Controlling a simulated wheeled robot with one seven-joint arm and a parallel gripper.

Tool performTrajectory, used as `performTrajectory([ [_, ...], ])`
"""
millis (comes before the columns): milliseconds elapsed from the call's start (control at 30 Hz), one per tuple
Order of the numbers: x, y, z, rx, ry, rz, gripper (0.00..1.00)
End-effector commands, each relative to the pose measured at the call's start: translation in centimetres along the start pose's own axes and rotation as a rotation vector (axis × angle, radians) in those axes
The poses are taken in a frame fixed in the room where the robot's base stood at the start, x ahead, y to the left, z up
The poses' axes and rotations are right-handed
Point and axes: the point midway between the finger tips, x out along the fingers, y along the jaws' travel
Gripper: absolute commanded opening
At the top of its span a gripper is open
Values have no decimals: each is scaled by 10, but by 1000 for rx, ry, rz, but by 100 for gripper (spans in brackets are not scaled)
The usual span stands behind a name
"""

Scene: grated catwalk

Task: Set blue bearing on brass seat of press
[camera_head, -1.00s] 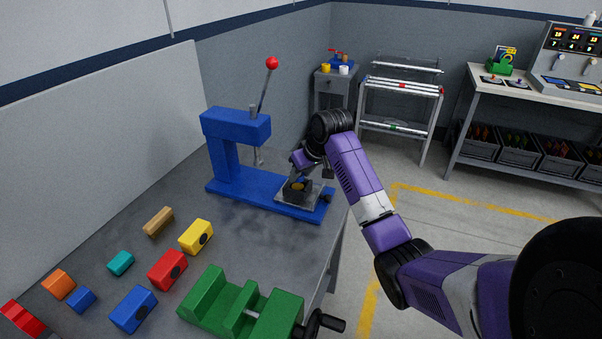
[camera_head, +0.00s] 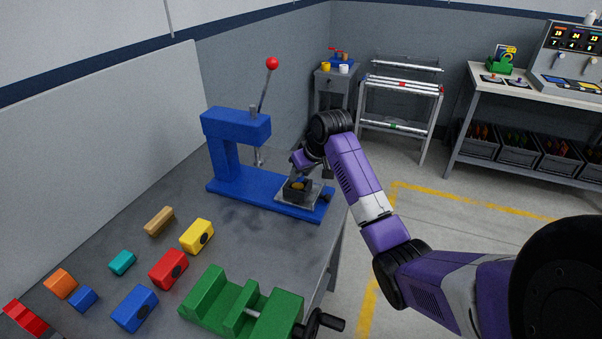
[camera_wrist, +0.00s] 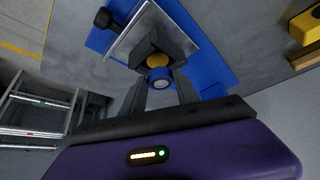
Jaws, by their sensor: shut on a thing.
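The blue bearing (camera_wrist: 161,78), a small blue ring with a grey face, is between my fingertips in the wrist view. My gripper (camera_wrist: 160,90) is shut on it; in the head view my gripper (camera_head: 301,164) is just above the press block. The brass seat (camera_wrist: 156,61) is a yellow round in a dark block (camera_wrist: 148,50) on a metal plate, right beside the bearing in the wrist view. The seat also shows in the head view (camera_head: 298,186). I cannot tell whether bearing and seat touch. The blue press (camera_head: 228,150) stands on the bench with its red-knobbed lever up.
A green vise (camera_head: 240,305) stands at the bench front. Yellow (camera_head: 195,236), red (camera_head: 167,269) and blue (camera_head: 134,309) blocks and several smaller pieces lie at left. The press ram (camera_head: 259,157) hangs left of my gripper. Bare bench lies between press and blocks.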

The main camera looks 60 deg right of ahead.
Motion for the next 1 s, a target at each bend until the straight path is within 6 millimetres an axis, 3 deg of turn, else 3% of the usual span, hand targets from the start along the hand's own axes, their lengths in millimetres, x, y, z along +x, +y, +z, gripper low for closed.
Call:
performTrajectory([
  [1000, 21, 0, 12, 0, 1, 1, 0],
])
